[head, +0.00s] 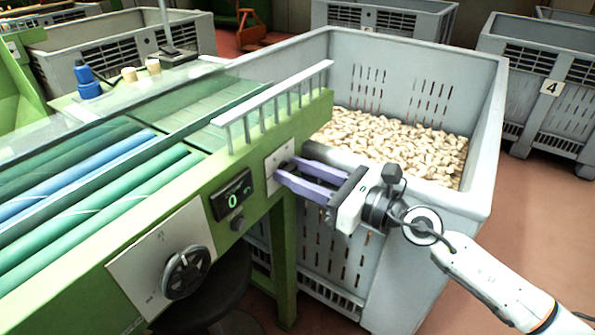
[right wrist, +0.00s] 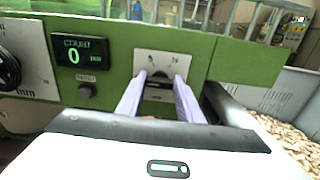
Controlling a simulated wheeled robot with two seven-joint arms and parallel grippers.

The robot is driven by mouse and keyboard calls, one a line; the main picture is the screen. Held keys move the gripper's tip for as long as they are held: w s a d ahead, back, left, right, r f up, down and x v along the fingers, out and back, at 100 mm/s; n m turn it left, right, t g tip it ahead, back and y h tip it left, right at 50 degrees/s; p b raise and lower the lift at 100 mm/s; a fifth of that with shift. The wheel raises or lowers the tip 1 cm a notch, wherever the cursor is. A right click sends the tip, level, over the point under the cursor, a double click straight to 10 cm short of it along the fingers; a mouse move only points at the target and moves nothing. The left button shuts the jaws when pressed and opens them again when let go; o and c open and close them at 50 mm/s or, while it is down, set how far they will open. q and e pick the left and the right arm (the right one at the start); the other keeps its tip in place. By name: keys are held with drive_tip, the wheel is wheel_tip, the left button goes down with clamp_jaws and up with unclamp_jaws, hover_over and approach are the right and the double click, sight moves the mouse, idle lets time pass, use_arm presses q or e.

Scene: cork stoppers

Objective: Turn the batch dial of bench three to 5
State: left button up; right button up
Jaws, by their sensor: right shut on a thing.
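The batch dial (right wrist: 158,76) is a small dark knob on a pale plate (right wrist: 176,62) on the green bench front. In the head view the plate (head: 271,186) shows left of my fingertips, and the knob is mostly hidden by them. My right gripper (head: 284,173) has its purple fingers on either side of the knob and is shut on it; the fingers also show in the right wrist view (right wrist: 159,84). The marks on the plate are too small to read, so I cannot tell the dial's setting. My left gripper is not in view.
A count display (head: 231,194) left of the dial reads 0, with a small button (right wrist: 87,90) below it. A black handwheel (head: 186,271) is further left. A big grey crate (head: 480,195) of corks stands close behind and right of my right gripper.

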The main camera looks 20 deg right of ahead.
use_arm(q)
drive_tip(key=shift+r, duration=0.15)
use_arm(e)
drive_tip(key=shift+r, duration=0.1)
drive_tip(key=m+p, duration=0.2)
drive_tip(key=m, duration=0.1)
drive_tip(key=shift+r+p, duration=0.1)
drive_tip(key=shift+p, duration=0.2)
drive_tip(key=m+p, duration=0.3)
drive_tip(key=m, duration=0.1)
drive_tip(key=shift+d+m, duration=0.1)
drive_tip(key=shift+m, duration=0.2)
drive_tip(key=shift+m+p, duration=0.8)
drive_tip(key=shift+m, duration=0.3)
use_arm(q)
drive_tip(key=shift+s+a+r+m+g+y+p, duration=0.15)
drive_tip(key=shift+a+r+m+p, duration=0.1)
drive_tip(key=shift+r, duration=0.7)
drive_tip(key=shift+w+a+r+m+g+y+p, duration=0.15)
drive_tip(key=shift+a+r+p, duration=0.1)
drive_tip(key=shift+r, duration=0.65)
use_arm(e)
drive_tip(key=shift+f+m, duration=0.25)
drive_tip(key=shift+m, duration=0.55)
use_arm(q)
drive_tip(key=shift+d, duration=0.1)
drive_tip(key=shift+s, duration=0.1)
use_arm(e)
drive_tip(key=o, duration=1.1)
